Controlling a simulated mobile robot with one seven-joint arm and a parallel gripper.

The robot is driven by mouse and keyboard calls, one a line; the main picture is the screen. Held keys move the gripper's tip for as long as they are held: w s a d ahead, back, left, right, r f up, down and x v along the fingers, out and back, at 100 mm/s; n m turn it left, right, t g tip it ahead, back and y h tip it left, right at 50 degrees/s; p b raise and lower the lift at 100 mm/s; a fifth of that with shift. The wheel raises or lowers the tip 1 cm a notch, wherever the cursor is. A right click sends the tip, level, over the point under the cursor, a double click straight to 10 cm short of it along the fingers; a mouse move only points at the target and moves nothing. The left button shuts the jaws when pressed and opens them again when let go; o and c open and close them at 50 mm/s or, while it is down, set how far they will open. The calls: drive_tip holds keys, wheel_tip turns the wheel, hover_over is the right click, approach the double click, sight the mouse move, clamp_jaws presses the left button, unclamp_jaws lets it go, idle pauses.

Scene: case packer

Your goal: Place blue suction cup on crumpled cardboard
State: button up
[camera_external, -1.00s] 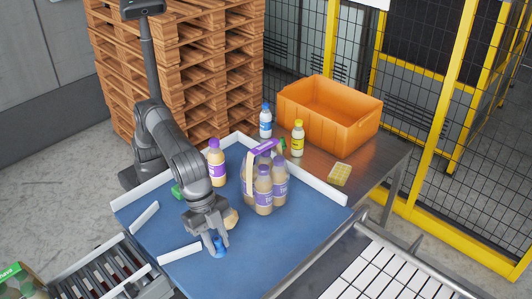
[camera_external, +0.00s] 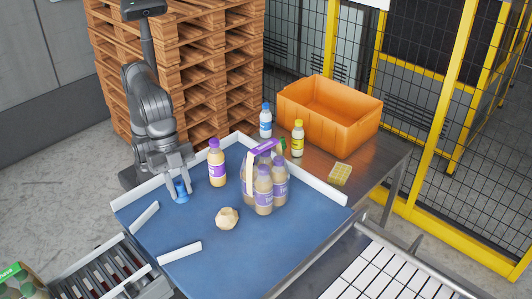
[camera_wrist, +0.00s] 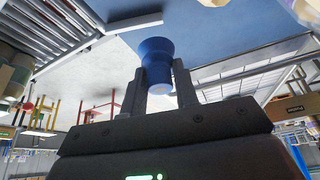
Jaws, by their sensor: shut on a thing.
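The blue suction cup (camera_external: 182,190) is between the fingers of my gripper (camera_external: 177,192), which is shut on it. They are over the left part of the blue table, near its left edge. In the wrist view the suction cup (camera_wrist: 157,62) sticks out past the fingertips of my gripper (camera_wrist: 158,88). The crumpled cardboard (camera_external: 227,218) is a beige, ball-like lump on the table, to the right of and nearer the camera than my gripper. Nothing is on top of it.
A purple-labelled bottle (camera_external: 217,165) and a bottle pack (camera_external: 264,182) stand right of my gripper. White rails (camera_external: 179,253) edge the blue table (camera_external: 270,245). An orange crate (camera_external: 330,125) stands behind. The table's front area is clear.

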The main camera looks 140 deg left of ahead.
drive_tip(key=s+a, duration=0.2)
drive_tip(key=s, duration=0.1)
approach(231, 213)
drive_tip(key=shift+w+d+f+m, duration=0.15)
drive_tip(key=shift+w, duration=0.25)
drive_tip(key=shift+w+d+f+m, duration=0.15)
drive_tip(key=shift+w+d, duration=0.05)
drive_tip(key=shift+w, duration=0.25)
drive_tip(key=shift+w+a+f, duration=0.1)
drive_tip(key=shift+a+f, duration=0.05)
drive_tip(key=shift+f, duration=1.95)
drive_tip(key=o, duration=1)
drive_tip(key=shift+c, duration=0.2)
